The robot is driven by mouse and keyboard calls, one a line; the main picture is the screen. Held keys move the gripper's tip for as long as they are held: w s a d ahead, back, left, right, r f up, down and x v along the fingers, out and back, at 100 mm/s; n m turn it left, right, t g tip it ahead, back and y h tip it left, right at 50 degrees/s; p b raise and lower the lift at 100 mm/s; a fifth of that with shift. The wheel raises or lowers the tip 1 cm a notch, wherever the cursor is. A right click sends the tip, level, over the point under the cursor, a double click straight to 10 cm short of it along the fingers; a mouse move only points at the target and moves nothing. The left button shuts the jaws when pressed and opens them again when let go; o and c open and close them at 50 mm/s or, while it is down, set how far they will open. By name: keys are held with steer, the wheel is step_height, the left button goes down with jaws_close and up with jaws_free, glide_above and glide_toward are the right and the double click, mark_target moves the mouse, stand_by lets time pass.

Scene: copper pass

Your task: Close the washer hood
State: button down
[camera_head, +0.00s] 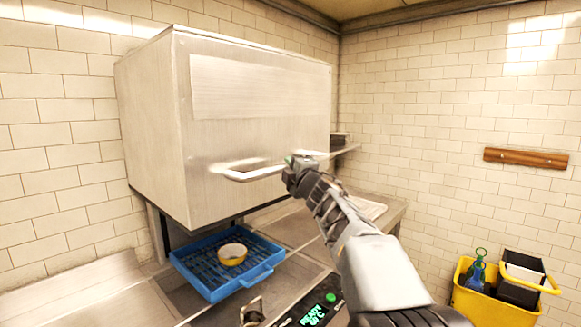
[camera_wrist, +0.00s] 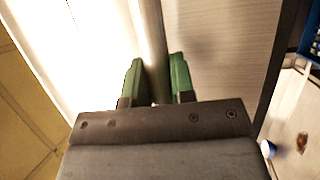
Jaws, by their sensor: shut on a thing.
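The washer hood (camera_head: 245,125) is a large brushed-steel box in the head view, raised above the machine's bed with a gap beneath it. A bar handle (camera_head: 250,174) runs along its lower front. My gripper (camera_head: 292,163) is at the right part of this handle. In the wrist view, the green fingertips of my gripper (camera_wrist: 157,80) stand on either side of the handle bar (camera_wrist: 150,40), shut on it. Below the raised hood, a blue rack (camera_head: 215,290) holds a small yellow-rimmed bowl (camera_head: 232,254).
A control panel (camera_head: 312,312) with a lit green display sits at the front, below my arm. A steel counter (camera_head: 375,208) extends to the right. A yellow caddy (camera_head: 490,305) with bottles stands at the lower right. A wooden rail (camera_head: 526,158) is on the right wall.

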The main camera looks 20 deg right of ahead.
step_height(320, 180, down, 36)
steer(key=b, duration=3.1)
steer(key=shift+f, duration=0.25)
steer(key=shift+w+f, duration=0.1)
steer(key=shift+f, duration=0.05)
steer(key=c, duration=1)
jaws_free()
steer(key=shift+r, duration=0.2)
steer(key=s, duration=0.4)
steer(key=s+f, duration=0.1)
steer(key=s, duration=0.4)
steer(key=s+f+p, duration=0.1)
steer(key=s, duration=0.3)
steer(key=shift+s+d+f, duration=0.2)
steer(key=shift+s+f, duration=0.05)
steer(key=shift+s, duration=0.15)
steer(key=shift+r, duration=0.1)
